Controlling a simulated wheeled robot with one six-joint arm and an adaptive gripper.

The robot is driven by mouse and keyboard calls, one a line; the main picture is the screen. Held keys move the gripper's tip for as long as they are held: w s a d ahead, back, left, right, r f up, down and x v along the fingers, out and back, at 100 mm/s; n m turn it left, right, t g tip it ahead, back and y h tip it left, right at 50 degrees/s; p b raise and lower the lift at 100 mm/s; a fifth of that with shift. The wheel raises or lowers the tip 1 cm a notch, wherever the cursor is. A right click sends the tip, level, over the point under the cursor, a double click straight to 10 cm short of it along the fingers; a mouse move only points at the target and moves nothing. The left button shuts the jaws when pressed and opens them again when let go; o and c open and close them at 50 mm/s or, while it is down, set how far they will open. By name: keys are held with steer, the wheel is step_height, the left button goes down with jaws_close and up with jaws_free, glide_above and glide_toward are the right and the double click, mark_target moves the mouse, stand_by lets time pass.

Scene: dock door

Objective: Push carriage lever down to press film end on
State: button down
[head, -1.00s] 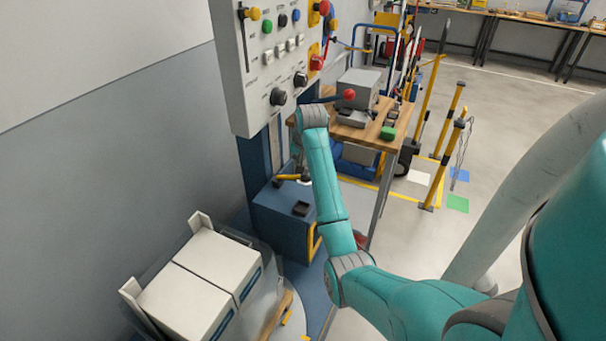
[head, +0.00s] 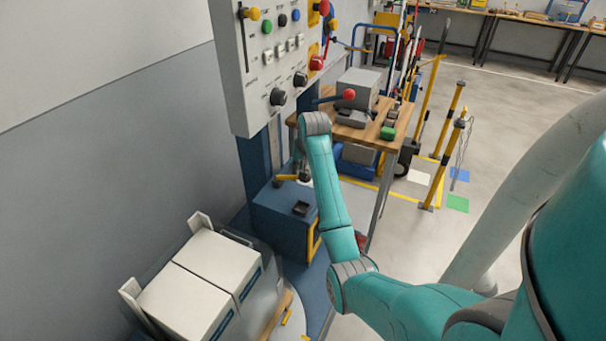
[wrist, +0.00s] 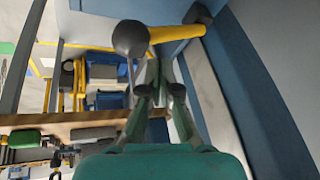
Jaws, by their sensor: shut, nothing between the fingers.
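The carriage lever is a yellow bar (head: 287,178) over the blue carriage (head: 275,212), beside the blue mast. In the wrist view the yellow lever (wrist: 178,33) runs across the top and ends in a dark round knob (wrist: 130,39). My gripper (wrist: 159,55) is shut and empty, its fingertips close to the lever between knob and pivot; I cannot tell whether they touch. In the head view my gripper (head: 305,172) is small and partly hidden by my arm, just right of the lever. The film end is not clearly visible.
White boxes (head: 205,262) stand on a pallet at lower left. A grey control panel (head: 235,75) with buttons hangs above the carriage. A wooden table (head: 398,128) with tools stands behind my arm. Yellow posts (head: 440,160) stand to the right, with open floor beyond.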

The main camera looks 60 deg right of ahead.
steer(key=shift+f, duration=0.1)
stand_by(0.7)
steer(key=shift+s+f, duration=0.2)
steer(key=shift+f, duration=0.1)
steer(key=shift+s+f, duration=0.25)
steer(key=shift+f, duration=0.35)
steer(key=shift+s+f, duration=0.3)
steer(key=shift+f, duration=0.35)
steer(key=shift+s+f, duration=0.25)
steer(key=shift+f, duration=0.35)
stand_by(2.5)
stand_by(0.5)
steer(key=shift+w+r, duration=0.35)
steer(key=shift+r, duration=0.4)
steer(key=shift+w+r, duration=0.3)
steer(key=shift+r, duration=0.45)
steer(key=shift+w+r, duration=0.35)
steer(key=shift+r, duration=0.4)
steer(key=shift+r, duration=0.15)
steer(key=shift+w+a+r, duration=0.1)
steer(key=shift+w+r, duration=0.2)
steer(key=shift+r, duration=0.4)
steer(key=shift+w+d+r, duration=0.1)
steer(key=shift+w+r, duration=0.25)
steer(key=shift+r, duration=0.4)
steer(key=shift+w+a+r, duration=0.1)
steer(key=shift+w+r, duration=0.2)
steer(key=shift+r, duration=0.4)
